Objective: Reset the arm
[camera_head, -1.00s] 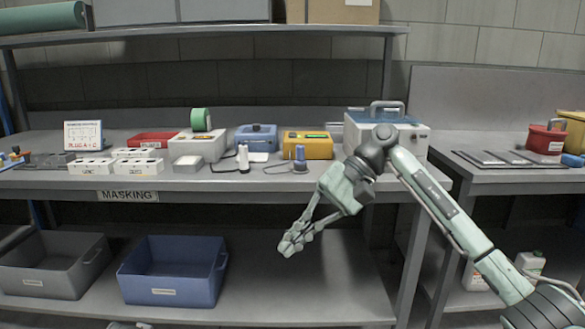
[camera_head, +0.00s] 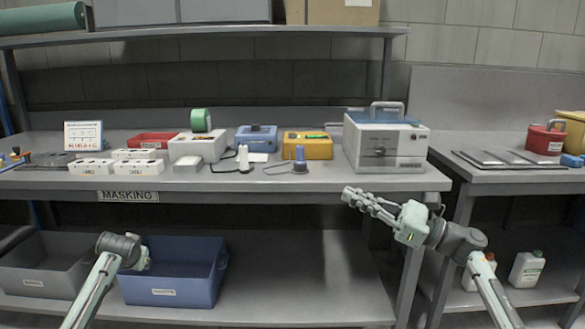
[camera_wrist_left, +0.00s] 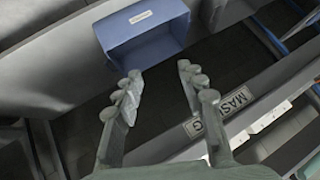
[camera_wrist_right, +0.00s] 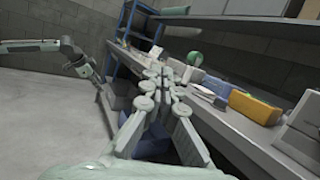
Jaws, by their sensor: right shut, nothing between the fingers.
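My right gripper (camera_head: 350,197) is in front of the bench edge, below the white machine, pointing left. Its fingers are shut with nothing between them; they also meet in the right wrist view (camera_wrist_right: 160,75). My left arm enters the head view at the lower left, in front of the bins; its fingers are not clear there. In the left wrist view my left gripper (camera_wrist_left: 158,76) has its fingers apart and empty, above the blue bin and the bench edge.
The bench (camera_head: 300,180) holds a white machine (camera_head: 385,142), a yellow box (camera_head: 308,147), a blue box (camera_head: 257,139), a red bin (camera_head: 152,139) and several white boxes. A blue bin (camera_head: 172,292) and a grey bin (camera_head: 45,270) stand on the lower shelf. Bottles (camera_head: 527,269) stand lower right.

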